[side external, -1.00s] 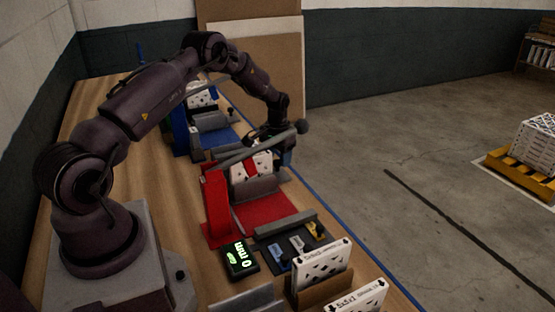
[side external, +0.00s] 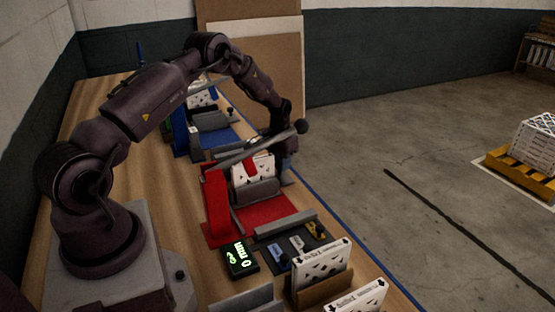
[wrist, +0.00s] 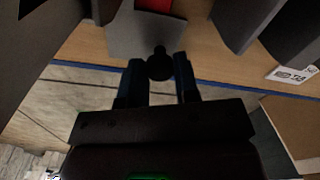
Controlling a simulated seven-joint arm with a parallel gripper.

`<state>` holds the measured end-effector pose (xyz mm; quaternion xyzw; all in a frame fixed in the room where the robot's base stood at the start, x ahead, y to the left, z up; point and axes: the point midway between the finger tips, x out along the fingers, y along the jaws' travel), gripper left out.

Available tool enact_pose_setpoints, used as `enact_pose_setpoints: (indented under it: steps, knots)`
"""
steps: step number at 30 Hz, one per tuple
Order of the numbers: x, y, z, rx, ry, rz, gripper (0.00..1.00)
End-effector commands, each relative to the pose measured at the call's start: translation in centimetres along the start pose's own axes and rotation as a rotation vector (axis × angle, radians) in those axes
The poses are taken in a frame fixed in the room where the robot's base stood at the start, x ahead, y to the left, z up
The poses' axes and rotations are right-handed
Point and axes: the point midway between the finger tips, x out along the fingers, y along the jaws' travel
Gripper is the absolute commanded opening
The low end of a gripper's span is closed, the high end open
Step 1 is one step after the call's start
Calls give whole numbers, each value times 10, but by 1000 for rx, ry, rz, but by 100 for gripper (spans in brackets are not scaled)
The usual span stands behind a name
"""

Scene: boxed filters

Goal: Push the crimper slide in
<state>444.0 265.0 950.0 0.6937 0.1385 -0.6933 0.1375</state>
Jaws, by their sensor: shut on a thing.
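The red crimper (side external: 214,205) stands on the bench in the side view. Its long grey lever (side external: 250,151) slopes up to the right and ends in a dark ball. A white filter box (side external: 264,166) with a red patch stands upright at the crimper, behind a grey block (side external: 262,190). My gripper (wrist: 158,72) is shut on a round black knob (wrist: 158,62), which sits between the fingers at the edge of a grey plate (wrist: 150,38), apparently part of the slide. In the side view my gripper is partly hidden behind the lever.
A blue station (side external: 205,138) stands farther back on the wooden bench (side external: 150,200). A black tray with coloured tags (side external: 296,243), a green-lit display (side external: 240,257) and white boxes (side external: 322,262) lie nearer. The bench's blue edge (side external: 345,235) runs along the right.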

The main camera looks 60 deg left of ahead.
Motion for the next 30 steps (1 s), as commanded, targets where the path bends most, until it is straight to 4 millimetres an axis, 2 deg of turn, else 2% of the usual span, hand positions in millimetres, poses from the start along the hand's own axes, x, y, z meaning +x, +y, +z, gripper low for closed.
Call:
enact_pose_setpoints:
  steps: [6,13,18,27,28,30]
  knots:
    - [0,40,16,5,-3,3,0]
    - [0,72,30,4,-2,2,0]
    - [0,82,34,1,-1,2,0]
    - [0,86,36,3,-6,6,0]
    - [0,86,36,3,-7,7,31]
    - [0,86,36,3,-7,7,47]
